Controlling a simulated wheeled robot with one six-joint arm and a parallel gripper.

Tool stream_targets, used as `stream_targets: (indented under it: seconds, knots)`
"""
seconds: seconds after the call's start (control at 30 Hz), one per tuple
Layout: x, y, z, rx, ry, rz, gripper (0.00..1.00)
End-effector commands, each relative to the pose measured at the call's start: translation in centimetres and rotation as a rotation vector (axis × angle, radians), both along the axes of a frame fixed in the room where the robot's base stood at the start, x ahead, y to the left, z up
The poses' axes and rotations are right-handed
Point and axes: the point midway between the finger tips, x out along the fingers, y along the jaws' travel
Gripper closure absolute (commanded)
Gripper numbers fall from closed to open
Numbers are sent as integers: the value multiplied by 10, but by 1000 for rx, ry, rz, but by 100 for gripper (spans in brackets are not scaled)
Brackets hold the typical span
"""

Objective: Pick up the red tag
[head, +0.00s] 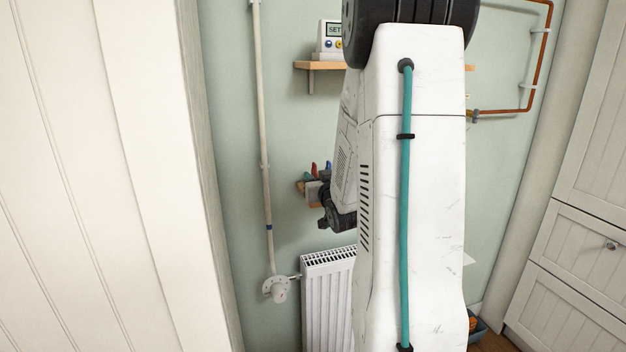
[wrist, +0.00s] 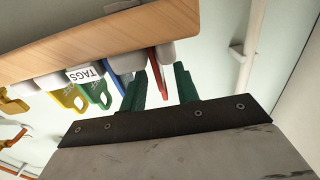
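The red tag (wrist: 156,77) hangs down in the upside-down wrist view, seen narrow and nearly edge-on beside the wooden shelf. My gripper (wrist: 166,88) is open, with one green finger on each side of the red tag. I see no clear contact between the fingers and the tag; the left finger looks very near it. In the head view a small red tag (head: 328,167) shows above the little wooden shelf, next to my dark wrist. My fingertips cannot be made out there.
Blue (wrist: 119,82), green (wrist: 96,93) and yellow (wrist: 62,98) tags stand beside the red one, by a label (wrist: 86,73) reading TAGS. The wooden shelf (wrist: 110,35) is close. A pale vertical pipe (head: 264,130) runs left of it; a radiator (head: 325,300) stands below.

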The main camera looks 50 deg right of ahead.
Motion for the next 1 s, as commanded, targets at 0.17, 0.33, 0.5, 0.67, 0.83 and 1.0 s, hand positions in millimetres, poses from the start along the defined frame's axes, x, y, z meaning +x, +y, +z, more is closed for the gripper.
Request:
stream_targets:
  seconds: [0.17, 0.33, 0.5, 0.67, 0.83, 1.0]
  knots:
    - [24, -13, -3, 1, 1, 4, 69]
    - [33, -19, -2, 1, 1, 2, 69]
    - [33, -19, -2, 1, 1, 2, 69]
    - [33, -19, -2, 1, 1, 2, 100]
    - [33, -19, -2, 1, 1, 2, 100]
    - [33, -19, 0, -1, 1, 2, 100]
